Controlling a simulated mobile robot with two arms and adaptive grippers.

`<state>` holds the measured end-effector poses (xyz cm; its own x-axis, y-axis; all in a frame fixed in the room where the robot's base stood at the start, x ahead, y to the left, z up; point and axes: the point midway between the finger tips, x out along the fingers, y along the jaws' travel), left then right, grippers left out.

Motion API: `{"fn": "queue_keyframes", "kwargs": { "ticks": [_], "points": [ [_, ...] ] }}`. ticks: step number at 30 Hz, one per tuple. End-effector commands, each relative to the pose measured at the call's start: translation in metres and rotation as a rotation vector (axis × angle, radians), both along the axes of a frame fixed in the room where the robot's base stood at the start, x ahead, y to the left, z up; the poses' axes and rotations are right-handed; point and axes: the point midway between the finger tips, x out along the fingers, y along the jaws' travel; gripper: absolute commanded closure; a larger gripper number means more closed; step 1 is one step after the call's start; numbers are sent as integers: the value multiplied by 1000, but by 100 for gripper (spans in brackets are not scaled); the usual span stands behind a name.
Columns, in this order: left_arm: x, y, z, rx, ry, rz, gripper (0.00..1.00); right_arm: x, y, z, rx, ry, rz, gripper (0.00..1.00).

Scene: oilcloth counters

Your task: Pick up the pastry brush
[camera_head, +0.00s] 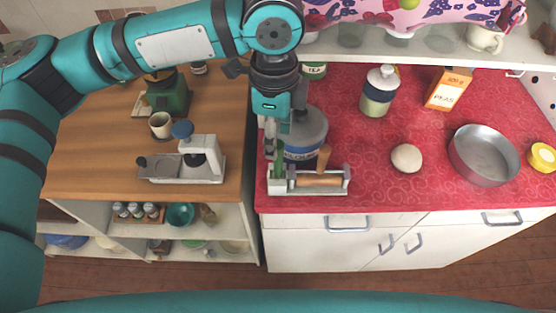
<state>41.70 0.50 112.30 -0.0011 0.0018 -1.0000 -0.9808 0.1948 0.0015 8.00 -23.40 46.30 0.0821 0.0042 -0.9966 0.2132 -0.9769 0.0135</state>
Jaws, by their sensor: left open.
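My left gripper (274,140) points down over the front left corner of the red counter. It is open, with its fingers just above a pale tray-like holder (335,188). In the holder lie a wooden roller-shaped piece (318,180), an upright wooden handle (323,157) and a slim green item (279,163) close under the fingers. I cannot tell for certain which of these is the pastry brush; bristles are not clear. My right gripper is not in view.
A large grey-lidded canister (306,128) stands right behind the holder. The red counter also holds a striped jar (379,92), a PEAS box (448,88), a pale ball (407,158) and a metal pan (480,158). A white scale-like device (200,160) stands on the wooden counter.

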Motion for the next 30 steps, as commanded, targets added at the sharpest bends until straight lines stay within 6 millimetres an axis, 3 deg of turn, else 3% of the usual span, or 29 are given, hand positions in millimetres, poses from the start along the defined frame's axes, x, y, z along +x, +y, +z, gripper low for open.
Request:
{"fn": "queue_keyframes", "kwargs": {
  "ticks": [4,13,21,30],
  "points": [
    [-1,0,-24,0,2,-1,54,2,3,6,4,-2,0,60],
    [1,-2,-47,-1,2,0,54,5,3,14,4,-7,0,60],
    [3,-5,-85,-1,1,1,54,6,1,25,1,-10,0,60],
    [3,-6,-90,-2,-2,0,56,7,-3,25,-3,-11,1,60]
  ]
}}
